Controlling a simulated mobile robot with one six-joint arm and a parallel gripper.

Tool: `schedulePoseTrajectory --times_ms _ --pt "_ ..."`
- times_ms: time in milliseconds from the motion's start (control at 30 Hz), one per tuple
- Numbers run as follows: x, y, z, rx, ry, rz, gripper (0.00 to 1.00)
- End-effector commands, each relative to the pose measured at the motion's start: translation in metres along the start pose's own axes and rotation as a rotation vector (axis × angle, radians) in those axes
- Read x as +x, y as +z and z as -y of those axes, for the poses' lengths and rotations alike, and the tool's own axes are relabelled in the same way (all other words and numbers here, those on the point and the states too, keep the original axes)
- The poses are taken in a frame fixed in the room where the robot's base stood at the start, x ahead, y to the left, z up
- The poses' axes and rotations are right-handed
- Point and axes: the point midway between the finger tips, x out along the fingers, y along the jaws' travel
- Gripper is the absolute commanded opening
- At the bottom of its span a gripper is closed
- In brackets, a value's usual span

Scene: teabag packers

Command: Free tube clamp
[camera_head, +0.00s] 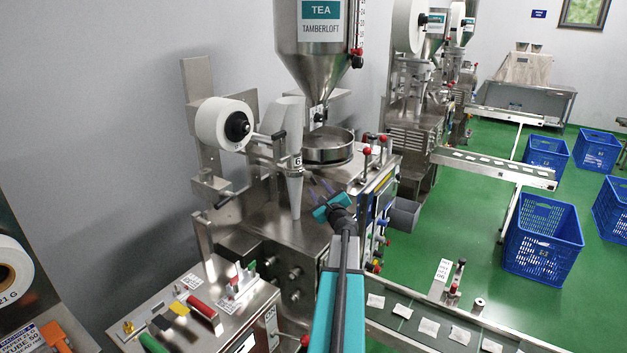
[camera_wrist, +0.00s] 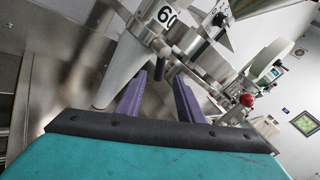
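The tube clamp (camera_head: 295,171) is a metal collar with a white number label. It sits around the top of the pale tapering tube (camera_head: 296,198) beside the round pan. In the wrist view the clamp (camera_wrist: 148,33) shows its label "60" and a short dark pin or lever end (camera_wrist: 164,58) pointing down toward my fingers. The tube (camera_wrist: 118,75) hangs to the left there. My gripper (camera_head: 318,187) is just right of the tube, below the clamp. In the wrist view its two purple fingers (camera_wrist: 161,78) stand apart with nothing gripped. Whether a finger touches the lever is unclear.
The hopper (camera_head: 318,40) stands above the round pan (camera_head: 328,146). A paper roll (camera_head: 222,124) is to the left. A red-knobbed rod (camera_wrist: 246,101) is right of my fingers. A control box (camera_head: 180,310) with coloured handles is in front. Green floor at right is partly open.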

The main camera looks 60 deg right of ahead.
Motion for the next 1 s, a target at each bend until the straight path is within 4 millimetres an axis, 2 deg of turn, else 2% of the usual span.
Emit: schedulePoseTrajectory --times_ms 600,1000 --pt "0.054 0.000 0.001 0.000 0.000 -0.001 0.34" --pt "0.072 0.000 0.001 0.000 0.000 -0.001 0.34"
